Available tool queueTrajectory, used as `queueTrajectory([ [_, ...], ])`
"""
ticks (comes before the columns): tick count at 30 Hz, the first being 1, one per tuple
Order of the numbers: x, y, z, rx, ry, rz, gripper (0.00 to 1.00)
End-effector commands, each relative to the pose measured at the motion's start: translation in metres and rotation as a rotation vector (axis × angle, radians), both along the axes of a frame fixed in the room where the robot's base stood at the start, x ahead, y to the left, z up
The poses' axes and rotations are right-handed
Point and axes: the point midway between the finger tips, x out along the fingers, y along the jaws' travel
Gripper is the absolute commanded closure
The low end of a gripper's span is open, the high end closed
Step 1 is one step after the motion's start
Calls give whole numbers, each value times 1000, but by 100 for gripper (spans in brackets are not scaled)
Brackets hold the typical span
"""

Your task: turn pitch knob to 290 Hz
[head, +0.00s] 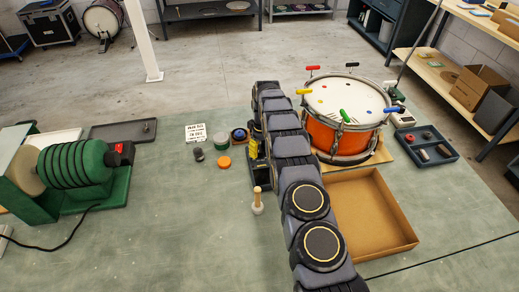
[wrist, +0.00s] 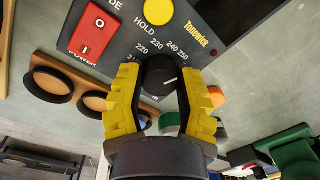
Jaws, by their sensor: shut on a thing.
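The pitch knob (wrist: 157,70) is black and round with a white pointer line, on the dark face of a tuner (wrist: 225,45). Numbers from about 210 to 250 show around it; higher marks are hidden by the right finger. The pointer points right and slightly up, past the 250 label. My gripper (wrist: 159,82) has its yellow fingers on both sides of the knob and is shut on it. In the head view the tuner (head: 262,182) stands on the bench, partly behind my arm, and a yellow part of my gripper (head: 253,149) shows; the knob is hidden.
A red power switch (wrist: 93,30) is left of the knob. In the head view an orange drum (head: 322,135) and an open cardboard box (head: 395,215) are to the right. A green drum-like machine (head: 75,165) is at left. Small jars and a wooden-handled tool (head: 257,205) lie close by.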

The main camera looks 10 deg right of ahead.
Motion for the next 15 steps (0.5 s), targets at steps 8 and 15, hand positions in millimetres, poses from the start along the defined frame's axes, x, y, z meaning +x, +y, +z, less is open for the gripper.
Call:
queueTrajectory([
  [8, 0, 0, -2, -1, -2, -221, 98],
  [15, 0, 0, -1, -1, -2, -451, 98],
])
